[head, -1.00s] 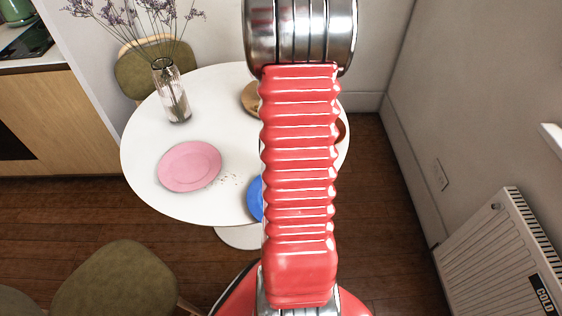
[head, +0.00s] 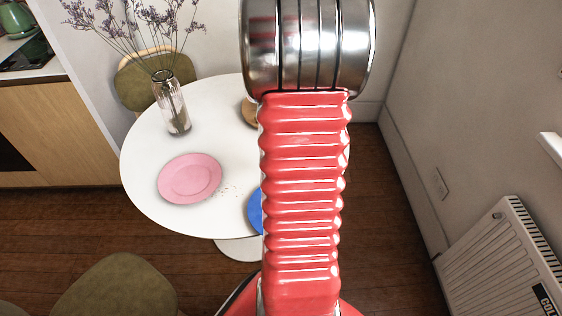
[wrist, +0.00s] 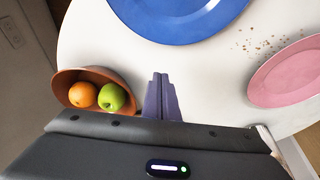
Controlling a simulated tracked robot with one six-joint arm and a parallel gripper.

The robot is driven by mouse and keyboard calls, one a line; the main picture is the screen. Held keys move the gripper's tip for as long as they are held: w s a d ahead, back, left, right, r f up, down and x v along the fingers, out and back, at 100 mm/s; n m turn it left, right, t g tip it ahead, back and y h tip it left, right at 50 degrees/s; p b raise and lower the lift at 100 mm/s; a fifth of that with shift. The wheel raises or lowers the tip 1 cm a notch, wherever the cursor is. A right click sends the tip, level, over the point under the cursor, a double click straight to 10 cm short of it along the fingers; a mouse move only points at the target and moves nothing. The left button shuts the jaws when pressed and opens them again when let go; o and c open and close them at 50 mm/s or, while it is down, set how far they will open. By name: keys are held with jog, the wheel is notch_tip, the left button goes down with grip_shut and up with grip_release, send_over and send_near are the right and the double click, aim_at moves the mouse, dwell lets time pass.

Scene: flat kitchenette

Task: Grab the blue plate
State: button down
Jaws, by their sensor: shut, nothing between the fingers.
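The blue plate (wrist: 180,22) lies on the white round table at the top of the wrist view, cut off by the frame edge. In the head view only its left edge (head: 254,212) shows; my red arm hides the rest. My gripper (wrist: 160,80) shows in the wrist view with its two dark fingers together and nothing between them. In that view the fingertips are below the plate, apart from it in the picture. The gripper is not visible in the head view.
A pink plate (head: 190,178) lies left of the blue one, with crumbs between. A brown bowl (wrist: 72,80) holds an orange (wrist: 83,95) and a green apple (wrist: 112,97). A glass vase (head: 172,105) with dried flowers stands at the back left. A chair (head: 115,285) stands in front.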

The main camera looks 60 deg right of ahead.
jog(key=shift+v, duration=2.05)
jog(key=c, duration=2.5)
grip_release()
jog(key=shift+c, duration=0.2)
